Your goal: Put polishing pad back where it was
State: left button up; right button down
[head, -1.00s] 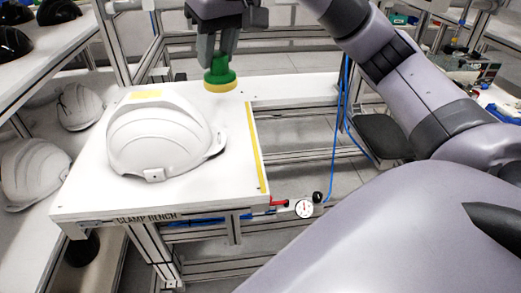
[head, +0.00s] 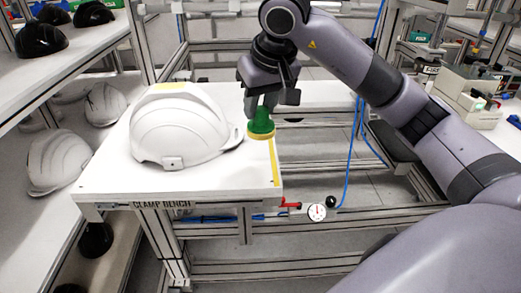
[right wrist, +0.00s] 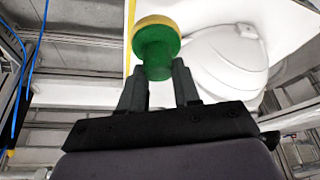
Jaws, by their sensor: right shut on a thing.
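The polishing pad (head: 261,124) has a green body and a yellow face. My right gripper (head: 262,103) is shut on its green part and holds it beside the right end of the white helmet shell, near the yellow strip on the bench. The pad also shows in the right wrist view (right wrist: 156,45), between the two fingers of the right gripper (right wrist: 158,78). The white helmet shell (head: 180,125) sits on the clamp bench (head: 125,180). I cannot tell whether the pad touches the bench top. My left gripper is not in view.
Shelves on the left hold white helmet shells (head: 58,160) and black ones (head: 41,39). A yellow strip (head: 275,163) runs along the bench's right edge. A dial gauge (head: 317,212) and a red clamp handle (head: 290,205) sit at the front right. A blue hose (head: 351,140) hangs right of the bench.

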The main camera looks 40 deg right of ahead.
notch_tip(320, 180, down, 10)
jog(key=shift+r+b, duration=0.15)
jog(key=shift+b, duration=0.3)
jog(key=shift+f, duration=0.25)
jog(key=c, duration=0.8)
grip_release()
jog(key=shift+r, duration=0.1)
jog(key=shift+r, duration=0.1)
